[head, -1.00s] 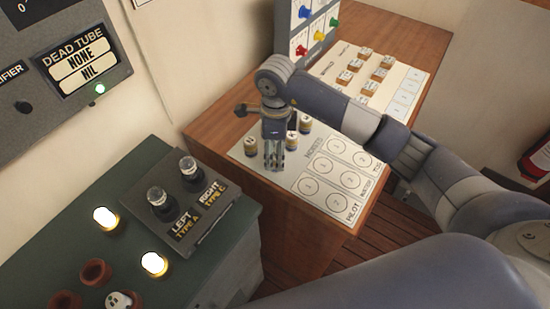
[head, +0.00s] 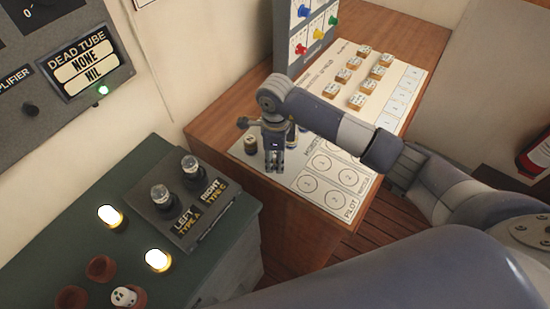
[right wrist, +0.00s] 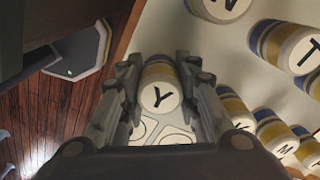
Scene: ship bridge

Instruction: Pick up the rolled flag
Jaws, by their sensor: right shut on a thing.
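The rolled flags are short cream cylinders with blue and yellow bands and letters on their ends. My right gripper (head: 274,170) is over the near left part of the white chart (head: 308,184). In the right wrist view its fingers (right wrist: 162,80) are shut on a rolled flag marked Y (right wrist: 162,97), with its lettered end facing the camera. In the head view the gripper hides this flag. Another rolled flag (head: 250,145) stands just left of the gripper. More flags, including ones marked N (right wrist: 220,8) and T (right wrist: 298,48), show in the right wrist view. My left gripper is out of view.
The wooden desk (head: 225,125) also bears lettered wooden blocks (head: 357,101) and an upright panel with coloured pins (head: 303,30). A green cabinet (head: 60,210) with lit lamps and a LEFT/RIGHT box (head: 186,222) stands at front left. A fire extinguisher (head: 535,155) hangs at right.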

